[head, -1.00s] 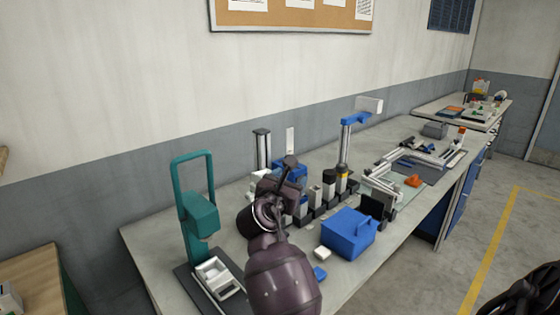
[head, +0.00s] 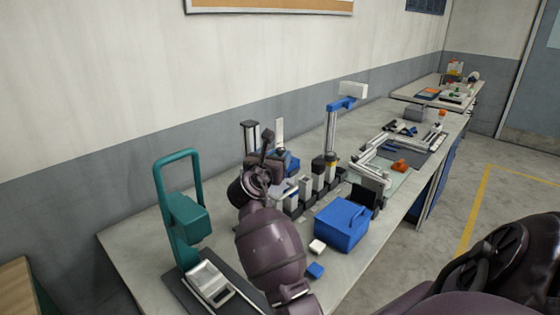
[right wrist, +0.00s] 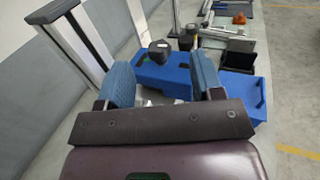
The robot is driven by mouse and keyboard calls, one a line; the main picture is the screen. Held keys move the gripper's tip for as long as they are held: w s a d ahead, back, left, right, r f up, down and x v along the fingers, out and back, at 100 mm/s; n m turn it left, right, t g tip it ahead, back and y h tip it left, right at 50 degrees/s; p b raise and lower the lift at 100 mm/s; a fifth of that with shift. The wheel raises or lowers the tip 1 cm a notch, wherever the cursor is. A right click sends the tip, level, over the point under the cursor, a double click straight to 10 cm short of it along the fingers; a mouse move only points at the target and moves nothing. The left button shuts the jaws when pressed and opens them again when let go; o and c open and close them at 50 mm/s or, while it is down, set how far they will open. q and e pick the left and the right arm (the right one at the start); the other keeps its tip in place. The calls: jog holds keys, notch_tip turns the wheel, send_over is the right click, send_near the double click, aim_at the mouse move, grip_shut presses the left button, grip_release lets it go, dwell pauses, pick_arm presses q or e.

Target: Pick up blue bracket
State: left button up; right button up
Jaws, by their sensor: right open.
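My right gripper (head: 268,160) is over the middle of the bench. Its two blue-padded fingers stand apart, and in the right wrist view the gripper (right wrist: 162,80) is open and empty. A blue piece, which may be the blue bracket (head: 291,163), is just beyond the gripper and partly hidden by it. My left gripper is not in view.
A blue box (head: 342,226) with a handle stands right of the gripper. A teal stand (head: 186,218) is at left. Several grey, black-topped posts (head: 318,172) stand close to the right.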

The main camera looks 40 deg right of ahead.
aim_at(279, 150)
jog(key=x, duration=0.3)
jog(key=shift+w+d+f+p, duration=0.2)
jog(key=shift+w+f+p, duration=0.1)
jog(key=shift+f, duration=0.1)
jog(key=shift+w+d, duration=0.2)
jog(key=shift+d, duration=0.3)
jog(key=shift+c, duration=0.2)
grip_shut()
jog(key=shift+r, duration=0.15)
